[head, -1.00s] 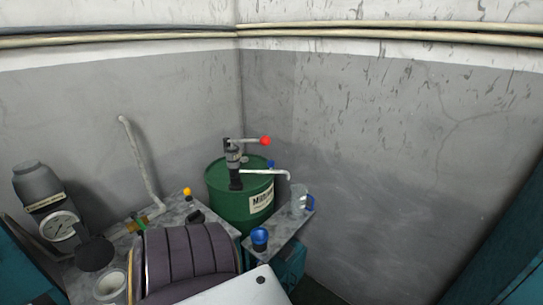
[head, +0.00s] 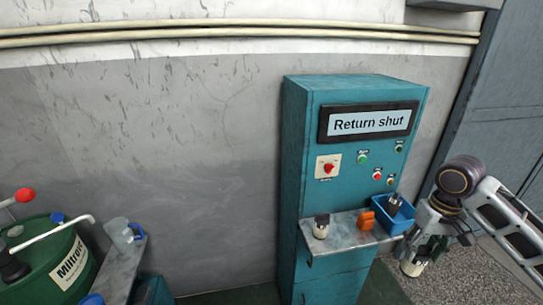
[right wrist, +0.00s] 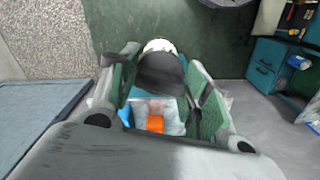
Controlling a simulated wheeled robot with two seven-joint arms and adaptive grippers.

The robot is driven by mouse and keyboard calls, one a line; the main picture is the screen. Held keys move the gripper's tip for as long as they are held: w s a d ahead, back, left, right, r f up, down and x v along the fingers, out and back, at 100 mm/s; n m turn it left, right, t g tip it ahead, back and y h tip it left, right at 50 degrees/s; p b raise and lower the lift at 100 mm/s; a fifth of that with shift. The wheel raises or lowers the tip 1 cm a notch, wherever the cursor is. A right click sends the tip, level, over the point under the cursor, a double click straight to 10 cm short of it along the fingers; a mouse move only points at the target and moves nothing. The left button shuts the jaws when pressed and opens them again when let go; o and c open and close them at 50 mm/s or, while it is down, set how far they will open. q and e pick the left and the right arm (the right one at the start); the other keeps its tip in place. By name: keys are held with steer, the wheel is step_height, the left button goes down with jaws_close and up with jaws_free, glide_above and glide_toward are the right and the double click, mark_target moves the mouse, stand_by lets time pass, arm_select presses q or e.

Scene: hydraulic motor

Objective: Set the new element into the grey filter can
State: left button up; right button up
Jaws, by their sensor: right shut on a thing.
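My right gripper (head: 430,242) is at the right of the head view, just right of the cabinet shelf. It is shut on a cream cylinder with a dark end (head: 412,267), which looks like a filter element and hangs below the fingers. In the right wrist view the same piece (right wrist: 160,72) sits between the two green-grey fingers (right wrist: 160,88), its dark end towards the camera. A similar cream cylinder with a dark top (head: 321,228) stands on the shelf. I cannot make out the grey filter can in the current views. My left gripper is not in view.
A teal cabinet (head: 297,150) with a "Return shut" display bears a grey shelf (head: 340,238). On it are an orange piece (head: 367,220) and a blue bin (head: 380,216) holding a dark-ended piece. A green drum (head: 35,262) and clear jug (head: 122,235) are at left.

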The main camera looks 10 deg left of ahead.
steer(key=w+f+m, duration=0.1)
steer(key=w+f, duration=0.3)
steer(key=f, duration=0.5)
steer(key=s+a+f+p, duration=0.3)
steer(key=s+a+p, duration=0.1)
steer(key=a, duration=0.3)
steer(key=shift+s+a+f, duration=0.25)
steer(key=shift+s+f, duration=0.15)
steer(key=shift+r+p, duration=0.3)
steer(key=shift+p, duration=0.1)
steer(key=shift+a, duration=0.1)
